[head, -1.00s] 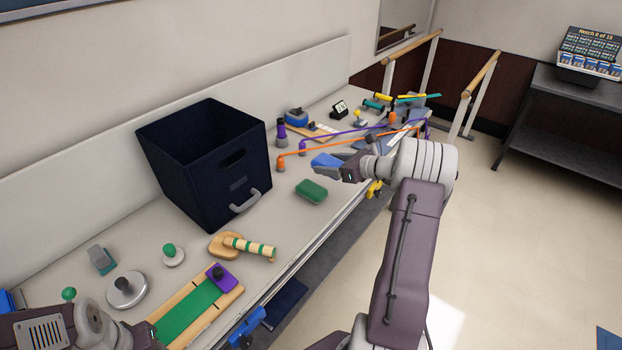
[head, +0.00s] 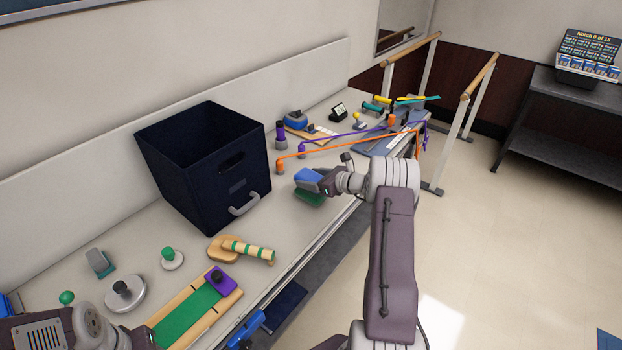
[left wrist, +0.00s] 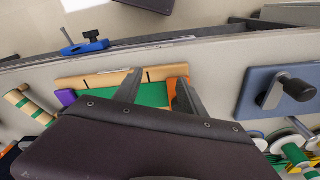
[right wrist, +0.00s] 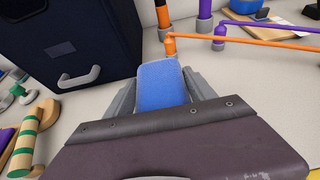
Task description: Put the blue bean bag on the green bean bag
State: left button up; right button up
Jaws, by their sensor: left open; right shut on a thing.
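The blue bean bag (head: 308,176) is held in my right gripper (head: 310,181). In the right wrist view the blue bean bag (right wrist: 162,84) sits between the two fingers. The green bean bag (head: 309,198) lies on the bench, just below the held bag in the head view and partly covered by it. I cannot tell whether the two bags touch. In the right wrist view the green bag is hidden. My left gripper (left wrist: 155,88) is open and shows in the left wrist view, over a wooden-framed green board (left wrist: 152,95).
A dark blue fabric bin (head: 205,165) with a grey handle stands left of the bags. An orange arched rod (head: 330,152) and a purple one rise behind them. A wooden peg piece (head: 240,248) lies nearer. The bench front edge is close on the right.

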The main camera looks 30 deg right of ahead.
pick_arm(q)
jog(key=shift+f+b, duration=0.5)
jog(key=shift+f, duration=0.15)
pick_arm(e)
jog(key=shift+f, duration=0.6)
jog(key=o, duration=1.6)
pick_arm(q)
jog(key=shift+r, duration=0.1)
pick_arm(e)
jog(key=shift+r, duration=0.1)
